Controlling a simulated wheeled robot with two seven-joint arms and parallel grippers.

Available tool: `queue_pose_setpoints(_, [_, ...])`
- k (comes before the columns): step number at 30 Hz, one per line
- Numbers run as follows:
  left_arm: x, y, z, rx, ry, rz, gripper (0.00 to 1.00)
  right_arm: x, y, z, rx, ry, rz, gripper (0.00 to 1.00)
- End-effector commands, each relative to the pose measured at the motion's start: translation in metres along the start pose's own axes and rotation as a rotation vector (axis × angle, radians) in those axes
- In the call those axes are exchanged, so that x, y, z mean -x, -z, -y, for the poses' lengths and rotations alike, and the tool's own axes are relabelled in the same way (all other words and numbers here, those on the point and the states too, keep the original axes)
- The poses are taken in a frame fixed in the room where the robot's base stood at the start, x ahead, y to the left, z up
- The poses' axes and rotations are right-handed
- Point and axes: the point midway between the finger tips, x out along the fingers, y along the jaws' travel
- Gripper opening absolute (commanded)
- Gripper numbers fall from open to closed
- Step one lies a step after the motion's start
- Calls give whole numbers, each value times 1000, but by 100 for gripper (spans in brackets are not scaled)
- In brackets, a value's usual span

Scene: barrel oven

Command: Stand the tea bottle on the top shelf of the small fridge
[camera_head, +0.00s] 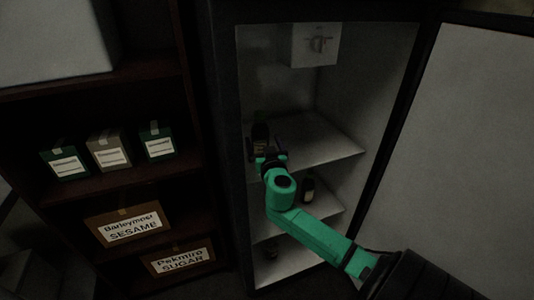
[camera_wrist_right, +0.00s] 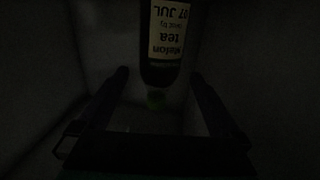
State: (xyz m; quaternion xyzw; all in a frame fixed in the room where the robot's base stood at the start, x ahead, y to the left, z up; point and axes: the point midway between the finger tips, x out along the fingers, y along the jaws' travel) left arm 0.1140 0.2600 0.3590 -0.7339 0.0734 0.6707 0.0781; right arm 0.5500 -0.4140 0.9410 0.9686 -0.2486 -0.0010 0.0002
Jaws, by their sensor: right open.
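The tea bottle (camera_head: 260,132) is dark with a pale label and appears upright at the left of the top shelf (camera_head: 325,152) of the small fridge (camera_head: 226,130). My right gripper (camera_head: 264,155) is at the bottle and hides its lower part in the head view. In the right wrist view the bottle (camera_wrist_right: 165,35) shows upside down, its "tea" label readable and its greenish cap (camera_wrist_right: 155,100) towards the camera. The two fingers are open, one on each side, with gaps visible. The bottle's base is out of the wrist view. My left gripper is not in view.
The fridge door (camera_head: 460,130) is wide open at the right. A dark bottle (camera_head: 307,188) stands on the shelf below, near my right arm. A white control box (camera_head: 315,46) hangs above. A dark rack at the left holds cartons (camera_head: 110,150) and labelled boxes (camera_head: 125,226).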

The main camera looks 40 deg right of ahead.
Motion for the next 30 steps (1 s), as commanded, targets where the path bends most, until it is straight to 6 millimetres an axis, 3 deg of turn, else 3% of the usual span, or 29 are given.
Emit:
queue_pose_setpoints(6, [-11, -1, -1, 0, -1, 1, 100, 56, -4, 0, -3, 0, 4, 100])
queue_pose_setpoints(10, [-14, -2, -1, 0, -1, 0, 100, 76, -3, 0, -2, 0, 2, 100])
queue_pose_setpoints(30, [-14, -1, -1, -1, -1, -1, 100, 84, -3, -1, 2, -7, 14, 100])
